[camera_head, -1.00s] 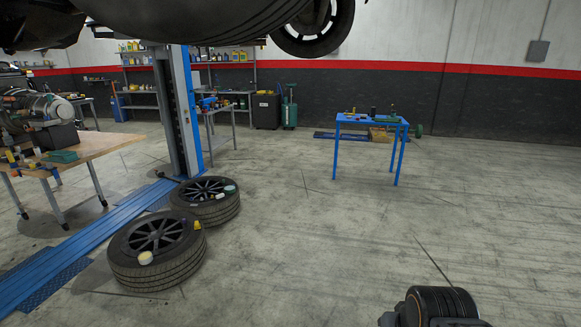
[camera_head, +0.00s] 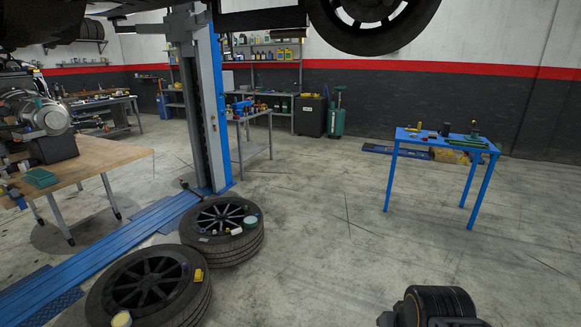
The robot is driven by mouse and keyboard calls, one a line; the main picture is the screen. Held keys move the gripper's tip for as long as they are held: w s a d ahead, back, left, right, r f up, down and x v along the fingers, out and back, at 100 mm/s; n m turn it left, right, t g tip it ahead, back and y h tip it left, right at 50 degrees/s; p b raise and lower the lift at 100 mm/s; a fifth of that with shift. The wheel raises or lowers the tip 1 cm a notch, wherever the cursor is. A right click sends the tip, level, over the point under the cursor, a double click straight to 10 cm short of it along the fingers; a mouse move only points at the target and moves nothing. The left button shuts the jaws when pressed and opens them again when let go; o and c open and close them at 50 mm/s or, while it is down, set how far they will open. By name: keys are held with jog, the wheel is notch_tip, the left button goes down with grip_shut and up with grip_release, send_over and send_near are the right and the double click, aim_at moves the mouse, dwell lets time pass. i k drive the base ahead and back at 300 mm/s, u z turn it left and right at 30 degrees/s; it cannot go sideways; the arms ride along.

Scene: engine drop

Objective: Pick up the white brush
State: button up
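I cannot make out a white brush for certain. A small whitish item (camera_head: 237,231) lies on the farther floor tyre (camera_head: 225,248), beside a teal-rimmed round item (camera_head: 250,221); it is too small to identify. The nearer tyre (camera_head: 190,312) carries a yellow item (camera_head: 198,275) and a cream round item (camera_head: 121,319). A dark part of my own arm shows at the bottom right. My gripper's fingers are not in view.
A blue table (camera_head: 408,139) with several small items stands at right. A wooden bench (camera_head: 110,158) with an engine (camera_head: 40,115) stands at left. A blue lift post (camera_head: 218,110) and its floor rail (camera_head: 100,250) lie between. A metal side table (camera_head: 257,147) stands behind. The middle floor is clear.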

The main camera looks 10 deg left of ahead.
aim_at(235, 232)
jog(key=u, duration=0.5)
jog(key=i, duration=2.65)
jog(key=u, duration=0.8)
jog(key=i, duration=1.4)
jog(key=u, duration=0.25)
